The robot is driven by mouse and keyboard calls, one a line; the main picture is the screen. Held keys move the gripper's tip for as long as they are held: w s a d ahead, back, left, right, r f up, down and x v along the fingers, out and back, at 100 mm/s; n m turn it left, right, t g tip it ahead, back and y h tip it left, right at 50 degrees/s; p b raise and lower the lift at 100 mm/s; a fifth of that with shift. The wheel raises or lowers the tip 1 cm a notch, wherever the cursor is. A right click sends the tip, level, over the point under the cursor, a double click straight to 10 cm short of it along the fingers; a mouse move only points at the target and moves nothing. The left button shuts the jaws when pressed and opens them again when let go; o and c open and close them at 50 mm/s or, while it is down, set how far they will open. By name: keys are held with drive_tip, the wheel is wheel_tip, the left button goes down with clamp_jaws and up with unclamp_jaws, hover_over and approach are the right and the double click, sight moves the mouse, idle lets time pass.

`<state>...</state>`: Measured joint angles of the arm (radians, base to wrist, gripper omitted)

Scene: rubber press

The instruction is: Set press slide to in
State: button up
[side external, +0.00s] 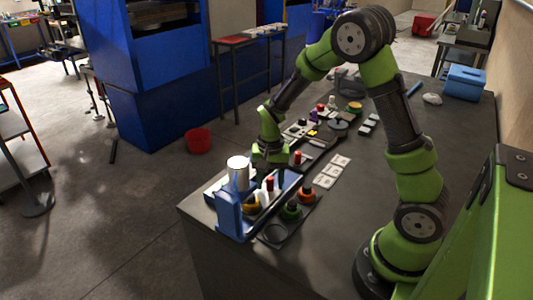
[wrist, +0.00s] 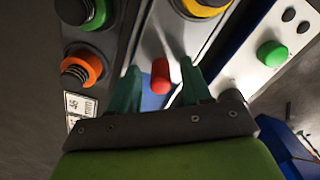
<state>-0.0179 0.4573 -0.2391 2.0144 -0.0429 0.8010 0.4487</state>
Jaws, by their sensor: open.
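A red rounded knob (wrist: 160,76), which looks like the handle of the press slide, shows in the wrist view. It sits on a grey strip or channel between my two green fingers. My gripper (wrist: 160,66) is open, with one finger on each side of the knob. I see gaps beside it, but cannot tell whether either finger touches. In the side view my gripper (side external: 273,164) is low over the panel at the near end of the bench. A red-topped knob (side external: 270,183) stands close to it there. The slide's in or out position is not readable.
A green button (side external: 292,210) and an orange button (side external: 306,196) stand beside the strip. A blue bracket (side external: 229,213) and a white cylinder (side external: 238,172) stand close by. White label cards (side external: 332,171) lie on the dark bench (side external: 370,165). A blue box (side external: 465,82) sits farther back.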

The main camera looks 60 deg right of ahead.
wheel_tip(320, 180, up, 17)
idle(0.4)
drive_tip(key=shift+f, duration=0.1)
drive_tip(key=w+d+f+n+g+y, duration=0.2)
drive_tip(key=w+d+f+g, duration=0.1)
drive_tip(key=w+d, duration=0.2)
drive_tip(key=s+a+f, duration=0.1)
drive_tip(key=f, duration=0.3)
drive_tip(key=s+a+f+n, duration=0.1)
drive_tip(key=s+a+f, duration=0.1)
drive_tip(key=f, duration=0.3)
drive_tip(key=s+a+f+n, duration=0.1)
drive_tip(key=s+a+f, duration=0.1)
drive_tip(key=f, duration=0.3)
drive_tip(key=shift+g, duration=0.3)
drive_tip(key=shift+c, duration=0.2)
drive_tip(key=shift+r, duration=0.1)
clamp_jaws()
